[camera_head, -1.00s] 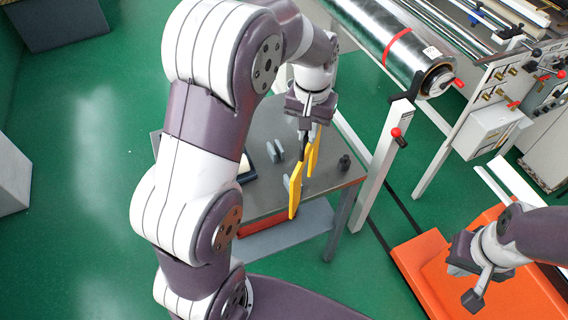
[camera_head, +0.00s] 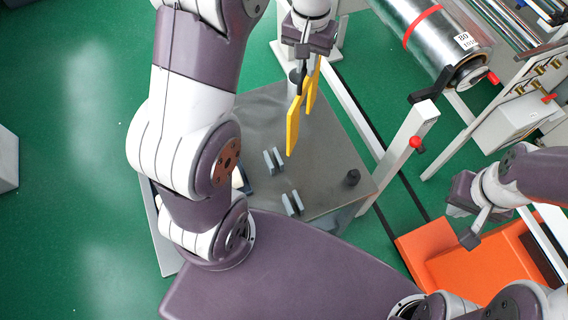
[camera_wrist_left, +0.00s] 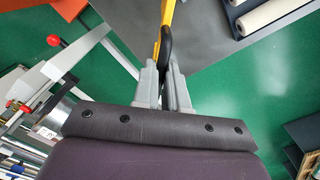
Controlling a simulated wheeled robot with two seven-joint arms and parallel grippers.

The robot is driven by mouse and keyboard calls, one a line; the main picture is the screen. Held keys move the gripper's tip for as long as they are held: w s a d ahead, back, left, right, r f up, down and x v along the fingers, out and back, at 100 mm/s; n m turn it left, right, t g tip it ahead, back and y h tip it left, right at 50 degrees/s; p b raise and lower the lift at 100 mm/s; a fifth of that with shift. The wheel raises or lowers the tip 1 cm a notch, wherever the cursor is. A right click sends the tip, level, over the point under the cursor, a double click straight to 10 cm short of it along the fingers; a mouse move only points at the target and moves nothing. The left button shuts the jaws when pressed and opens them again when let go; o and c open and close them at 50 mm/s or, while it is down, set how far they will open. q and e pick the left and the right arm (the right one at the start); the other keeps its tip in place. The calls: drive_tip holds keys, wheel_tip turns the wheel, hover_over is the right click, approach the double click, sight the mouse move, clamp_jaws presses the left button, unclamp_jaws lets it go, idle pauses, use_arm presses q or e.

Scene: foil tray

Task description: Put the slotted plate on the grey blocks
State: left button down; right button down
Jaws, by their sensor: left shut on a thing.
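The slotted plate (camera_head: 293,125) is yellow and hangs upright, edge-on, in the head view, with a gap between its two arms. My left gripper (camera_head: 302,66) is shut on its black handle and holds it above the steel table (camera_head: 330,150). In the left wrist view the fingers (camera_wrist_left: 166,72) close around the black handle (camera_wrist_left: 168,42), with a strip of yellow plate (camera_wrist_left: 166,14) beyond. The grey blocks stand on the table in two pairs, one pair (camera_head: 273,160) behind the other (camera_head: 292,203), apart from the plate. My right gripper (camera_head: 474,222) is empty, away at the right; its finger opening is unclear.
A black knob (camera_head: 351,178) stands on the table's right part. A large foil roll (camera_head: 440,40) on a machine frame is at the upper right. An orange platform (camera_head: 480,265) lies on the floor below my right arm. My left arm hides the table's left side.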

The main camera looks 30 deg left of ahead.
use_arm(q)
drive_tip(key=shift+s+f+b, duration=0.2)
drive_tip(key=shift+s+b, duration=0.15)
drive_tip(key=shift+b, duration=0.1)
drive_tip(key=shift+s+f+b, duration=0.4)
drive_tip(key=shift+s+b, duration=0.1)
drive_tip(key=shift+s, duration=0.15)
drive_tip(key=s+f+p, duration=0.3)
drive_tip(key=s+f, duration=0.6)
drive_tip(key=shift+s+a+f, duration=0.2)
drive_tip(key=shift+s+a, duration=0.2)
drive_tip(key=shift+a, duration=0.05)
drive_tip(key=shift+f, duration=0.1)
drive_tip(key=c, duration=1.2)
unclamp_jaws()
drive_tip(key=shift+f, duration=0.1)
drive_tip(key=shift+o, duration=0.2)
